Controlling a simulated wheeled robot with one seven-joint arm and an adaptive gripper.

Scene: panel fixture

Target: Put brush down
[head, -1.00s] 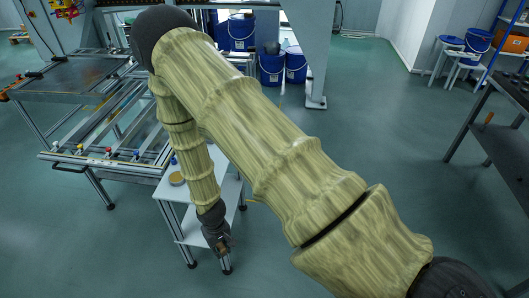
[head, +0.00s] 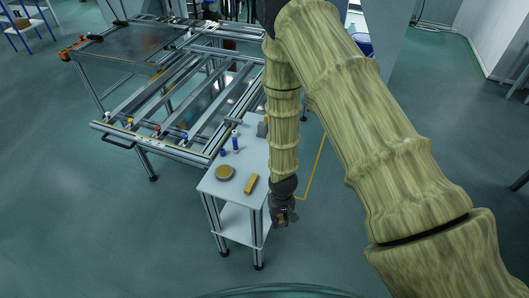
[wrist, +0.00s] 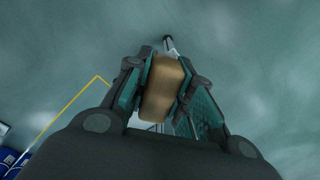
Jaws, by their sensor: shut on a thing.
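My gripper (wrist: 168,64) is shut on the brush (wrist: 160,92), a tan wooden-looking block between the two finger pads in the wrist view. Its bristles are not clear there. In the head view my gripper (head: 283,215) hangs just right of the small white side table (head: 214,187), and the brush in it is too small and dark to make out. The wrist view shows floor behind the brush.
On the side table are a round tan tin (head: 225,172), a yellow block (head: 250,184), small blue-capped bottles (head: 235,141) and a grey item (head: 262,129). A metal panel frame (head: 180,95) stands behind. Bare tabletop shows near the front edge.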

